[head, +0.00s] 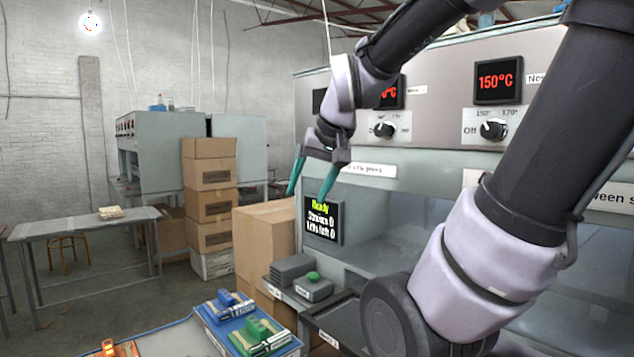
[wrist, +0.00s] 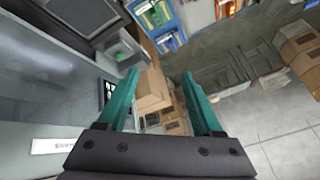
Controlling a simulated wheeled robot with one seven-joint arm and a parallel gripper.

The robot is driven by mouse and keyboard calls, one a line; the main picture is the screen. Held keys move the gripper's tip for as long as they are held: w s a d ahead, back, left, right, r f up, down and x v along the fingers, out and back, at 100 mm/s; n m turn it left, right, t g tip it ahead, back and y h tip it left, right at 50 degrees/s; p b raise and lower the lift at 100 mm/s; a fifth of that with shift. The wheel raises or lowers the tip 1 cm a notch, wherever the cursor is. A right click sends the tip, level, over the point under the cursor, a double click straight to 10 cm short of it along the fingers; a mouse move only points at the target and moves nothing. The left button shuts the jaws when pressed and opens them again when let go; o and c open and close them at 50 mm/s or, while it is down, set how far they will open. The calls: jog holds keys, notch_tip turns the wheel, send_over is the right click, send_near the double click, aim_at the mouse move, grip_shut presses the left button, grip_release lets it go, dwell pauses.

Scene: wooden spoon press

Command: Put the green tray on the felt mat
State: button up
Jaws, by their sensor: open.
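The green tray (head: 262,338) lies on a blue-edged surface at the bottom of the head view, beside a blue tray (head: 228,306). Pale slats or spoons seem to lie on it. It also shows at the top of the wrist view (wrist: 155,14). My gripper (head: 308,193) is open and empty, raised in front of the press, well above and apart from the trays. Its teal fingers also show in the wrist view (wrist: 160,74). A dark flat panel (head: 338,318) lies at the press front; I cannot tell whether it is the felt mat.
The press display (head: 323,220) reads "Ready". A grey box with a green button (head: 313,277) stands below it. An orange tray (head: 120,349) is at the lower left. Stacked cardboard boxes (head: 210,205) and a table (head: 85,226) stand behind. Floor at left is partly clear.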

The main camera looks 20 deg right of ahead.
jog(key=shift+m, duration=0.5)
jog(key=s, duration=0.1)
jog(key=s+r, duration=0.1)
jog(key=s, duration=0.1)
jog(key=s+r, duration=0.1)
jog(key=s, duration=0.1)
jog(key=shift+a, duration=0.15)
